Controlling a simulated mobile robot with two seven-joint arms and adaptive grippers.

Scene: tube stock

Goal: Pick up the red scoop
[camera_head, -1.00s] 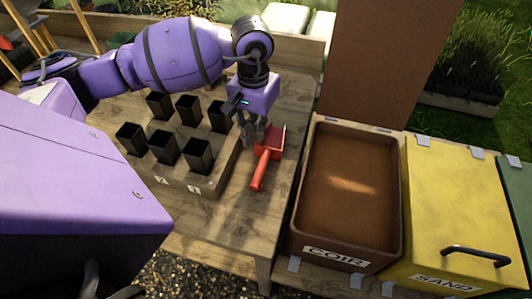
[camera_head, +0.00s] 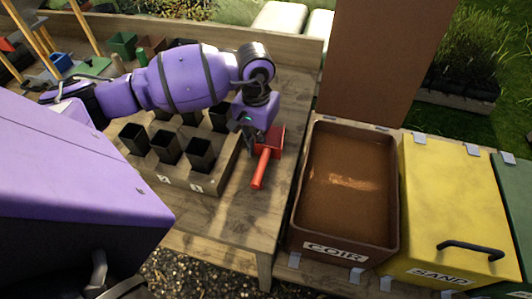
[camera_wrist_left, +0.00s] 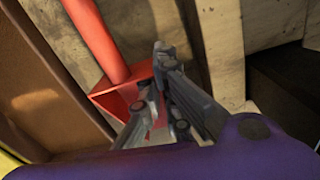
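The red scoop (camera_head: 265,162) lies on the wooden table near its right edge, with its handle toward the front. In the left wrist view, its pan and handle (camera_wrist_left: 96,40) show beside my fingers. My left gripper (camera_head: 252,146) is down at the left side of the scoop's pan. In the left wrist view, the gripper's fingers (camera_wrist_left: 160,68) look close together at the pan's edge and cover part of it. I cannot tell whether they grip it. The scoop looks to be resting on the table. My right gripper is not in view.
A wooden block tray (camera_head: 208,184) with several black pots stands left of the scoop. The open brown COIR bin (camera_head: 308,225) is right of the table, and the closed yellow SAND bin (camera_head: 450,200) is beyond it. The table front below the scoop is clear.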

